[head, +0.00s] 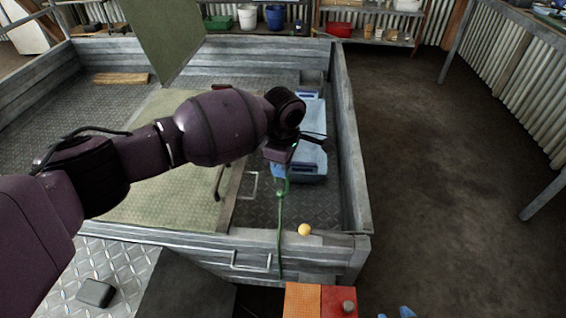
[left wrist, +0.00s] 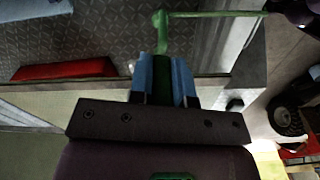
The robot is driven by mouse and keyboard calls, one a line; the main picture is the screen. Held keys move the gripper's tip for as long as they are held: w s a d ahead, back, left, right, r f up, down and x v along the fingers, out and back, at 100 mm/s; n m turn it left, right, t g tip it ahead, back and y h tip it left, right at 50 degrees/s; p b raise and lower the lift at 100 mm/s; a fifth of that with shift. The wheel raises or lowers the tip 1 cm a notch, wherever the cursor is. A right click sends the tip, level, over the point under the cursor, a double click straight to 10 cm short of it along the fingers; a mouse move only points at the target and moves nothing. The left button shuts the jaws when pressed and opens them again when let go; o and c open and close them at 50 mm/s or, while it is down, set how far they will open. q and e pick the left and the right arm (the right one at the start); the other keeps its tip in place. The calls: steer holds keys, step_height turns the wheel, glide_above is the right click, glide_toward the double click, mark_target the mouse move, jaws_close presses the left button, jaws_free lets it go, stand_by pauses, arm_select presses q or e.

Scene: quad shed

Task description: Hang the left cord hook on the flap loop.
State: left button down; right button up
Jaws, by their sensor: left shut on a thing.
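My left gripper (head: 282,168) is over the front right of the cart bed, its fingers partly hidden by my wrist. In the left wrist view its blue fingers (left wrist: 163,80) are shut on the green cord hook (left wrist: 161,30). The green hook (head: 282,187) also shows in the head view, with its cord running down over the front wall. A thin metal loop (head: 249,186), seemingly the flap loop, stands at the right edge of the olive flap (head: 150,205). The hook is right of the loop and looks apart from it. Two blue tips (head: 406,312), probably my right gripper, barely show at the bottom edge.
The grey cart walls (head: 352,150) surround the bed. A blue crate (head: 312,160) stands in the bed behind my gripper. A metal handle (head: 251,261) and a yellow ball (head: 304,230) are at the front wall. An upright green panel (head: 160,35) stands behind. The floor at right is clear.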

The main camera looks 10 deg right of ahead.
mark_target(256, 184)
arm_select(q)
steer(key=shift+w+a+f+b, duration=0.4)
steer(key=shift+a+f+b, duration=0.05)
steer(key=shift+a+f, duration=0.35)
steer(key=shift+w+a+f, duration=0.1)
steer(key=shift+w+a, duration=0.35)
steer(key=shift+a, duration=0.35)
steer(key=shift+w+a+f, duration=0.1)
steer(key=shift+w+a, duration=0.35)
steer(key=shift+a, duration=0.3)
steer(key=shift+w+a+f, duration=0.1)
steer(key=shift+w+a, duration=0.35)
steer(key=shift+a, duration=0.35)
arm_select(e)
steer(key=shift+s+f, duration=0.25)
steer(key=shift+f, duration=0.3)
arm_select(q)
steer(key=shift+p, duration=1.1)
arm_select(e)
steer(key=shift+w+r, duration=0.35)
steer(key=shift+r, duration=0.45)
steer(key=shift+w+r, duration=0.35)
steer(key=shift+r, duration=0.4)
